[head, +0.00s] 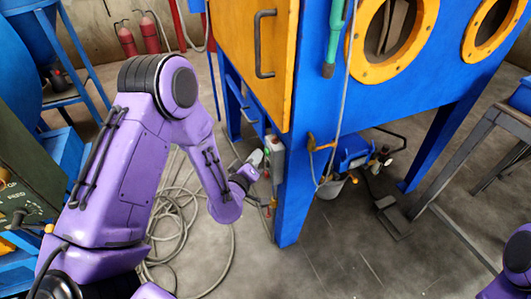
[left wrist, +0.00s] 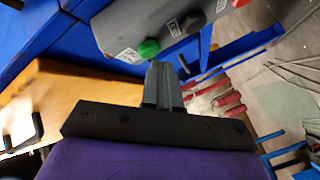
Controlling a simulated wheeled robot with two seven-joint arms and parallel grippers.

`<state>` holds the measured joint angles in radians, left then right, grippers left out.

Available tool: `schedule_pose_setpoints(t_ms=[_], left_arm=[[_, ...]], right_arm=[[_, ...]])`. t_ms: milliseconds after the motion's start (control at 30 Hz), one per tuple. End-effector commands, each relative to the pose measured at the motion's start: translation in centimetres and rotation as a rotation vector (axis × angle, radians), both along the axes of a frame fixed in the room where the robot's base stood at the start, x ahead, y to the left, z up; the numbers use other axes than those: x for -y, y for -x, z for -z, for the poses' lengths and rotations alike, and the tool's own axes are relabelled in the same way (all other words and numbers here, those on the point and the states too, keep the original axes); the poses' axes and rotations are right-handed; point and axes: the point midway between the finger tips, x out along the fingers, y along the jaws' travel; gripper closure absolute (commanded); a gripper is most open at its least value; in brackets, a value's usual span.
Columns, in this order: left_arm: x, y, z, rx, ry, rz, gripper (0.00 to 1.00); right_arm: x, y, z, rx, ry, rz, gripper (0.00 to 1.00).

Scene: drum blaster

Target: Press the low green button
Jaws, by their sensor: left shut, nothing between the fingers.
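The green button (left wrist: 149,48) sits on a grey control box (left wrist: 168,20) with black buttons beside it and a red one (left wrist: 240,3) at the top edge of the left wrist view. In the head view the control box (head: 278,158) hangs on the blue cabinet's front leg; its green button cannot be made out there. My left gripper (head: 256,158) is right beside the box. In the left wrist view its fingers (left wrist: 160,68) are together and empty, their tips close to the green button. I cannot tell whether they touch it. My right gripper is out of view.
The blue cabinet (head: 325,100) has an orange door (head: 240,50) and round orange-rimmed ports. A green-handled hose (head: 334,40) hangs on its front. Loose grey hoses (head: 180,215) lie on the floor to the left. A metal bench frame (head: 450,165) stands at right.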

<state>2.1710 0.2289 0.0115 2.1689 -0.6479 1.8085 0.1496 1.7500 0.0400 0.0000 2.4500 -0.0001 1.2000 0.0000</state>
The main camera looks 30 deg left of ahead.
Motion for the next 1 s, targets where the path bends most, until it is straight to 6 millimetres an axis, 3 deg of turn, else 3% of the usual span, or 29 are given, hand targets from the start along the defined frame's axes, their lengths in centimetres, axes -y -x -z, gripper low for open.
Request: schedule_pose_setpoints(t_ms=[1000], left_arm=[[0.62,-0.69,0.00,0.000,0.000,0.001,1.00]], right_arm=[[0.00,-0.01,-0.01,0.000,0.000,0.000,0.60]])
